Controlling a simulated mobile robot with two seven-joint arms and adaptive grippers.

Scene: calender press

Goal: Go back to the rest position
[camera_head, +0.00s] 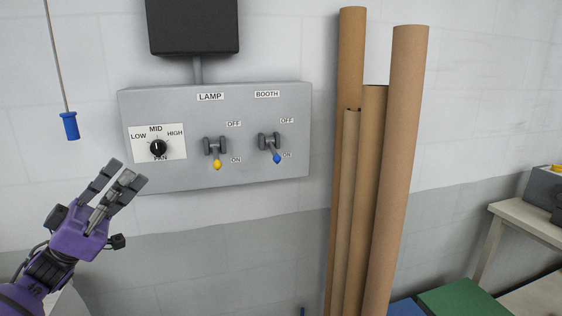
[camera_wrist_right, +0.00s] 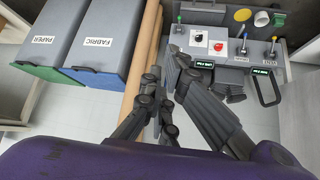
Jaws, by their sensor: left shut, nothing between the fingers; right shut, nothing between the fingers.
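My left gripper (camera_head: 126,174) is shut and empty. It is raised in front of the wall at the lower left of the head view, just below the left end of the grey control panel (camera_head: 268,180). It appears apart from the panel's knob and switches. My right gripper (camera_wrist_right: 165,72) is shut and empty in the right wrist view, with its fingers over the floor beside a console (camera_wrist_right: 218,50). The right gripper is not in the head view.
The panel carries a black knob (camera_head: 158,148), a yellow-tipped lamp lever (camera_head: 217,164) and a blue-tipped booth lever (camera_head: 277,158), both levers down at ON. A blue-handled cord (camera_head: 69,126) hangs left. Tall cardboard tubes (camera_head: 398,150) lean right. Paper (camera_wrist_right: 48,40) and fabric (camera_wrist_right: 105,40) bins stand left.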

